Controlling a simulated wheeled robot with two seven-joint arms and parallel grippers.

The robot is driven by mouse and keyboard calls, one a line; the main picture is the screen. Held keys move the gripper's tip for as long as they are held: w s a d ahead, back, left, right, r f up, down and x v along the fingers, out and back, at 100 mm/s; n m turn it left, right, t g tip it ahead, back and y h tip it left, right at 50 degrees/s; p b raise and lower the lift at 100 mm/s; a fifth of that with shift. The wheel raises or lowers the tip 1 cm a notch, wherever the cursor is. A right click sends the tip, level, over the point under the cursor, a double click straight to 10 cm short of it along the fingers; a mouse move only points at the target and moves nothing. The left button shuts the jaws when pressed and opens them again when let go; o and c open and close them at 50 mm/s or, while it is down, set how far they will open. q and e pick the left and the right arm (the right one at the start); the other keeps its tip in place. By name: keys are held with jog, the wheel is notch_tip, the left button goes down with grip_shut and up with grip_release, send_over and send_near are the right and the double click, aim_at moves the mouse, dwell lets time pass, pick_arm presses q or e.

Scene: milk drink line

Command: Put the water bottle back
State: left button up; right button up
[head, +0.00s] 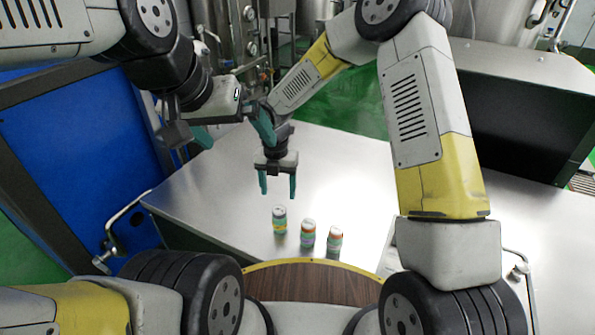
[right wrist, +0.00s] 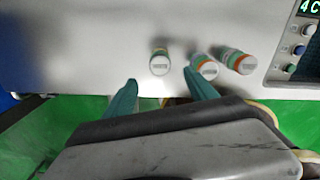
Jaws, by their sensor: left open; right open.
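Three small bottles stand upright in a row on the metal table: the left one (head: 280,220) has a grey top and a yellow and green body, the middle one (head: 308,234) and right one (head: 334,239) have orange bands. I cannot tell which is the water bottle; the cap lettering is too small. My right gripper (head: 278,188) is open and empty, pointing down just behind the left bottle. In the right wrist view one white-capped bottle (right wrist: 159,64) appears between and beyond the fingertips, apart from them. My left gripper (head: 232,134) is open and empty, farther left above the table's back edge.
The metal table (head: 205,205) is mostly bare left of and behind the bottles. A button panel with a green display (right wrist: 297,45) lies to the right in the right wrist view. A blue panel (head: 75,150) stands at the left, and a bent metal handle (head: 122,215) sits beside the table.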

jog(key=s+d+r+m+t, duration=0.1)
jog(key=s+d+r+m, duration=0.1)
jog(key=d+r+m, duration=0.65)
jog(key=s+d+r+m+t, duration=0.1)
jog(key=d+r+m, duration=0.5)
jog(key=r, duration=0.5)
jog(key=s+d+r+m+t, duration=0.1)
jog(key=s+d+r+m, duration=0.2)
jog(key=s+m, duration=0.2)
jog(key=s+d+r+m+t+y, duration=0.1)
jog(key=s+d+r+m, duration=0.2)
jog(key=s+m, duration=0.2)
jog(key=s+d+r+m+t+y, duration=0.1)
jog(key=s+d+r+m+t, duration=0.1)
jog(key=s+m, duration=0.4)
jog(key=shift+d+r+m, duration=0.85)
jog(key=shift+d+m, duration=0.25)
jog(key=shift+m, duration=0.65)
jog(key=shift+s, duration=0.1)
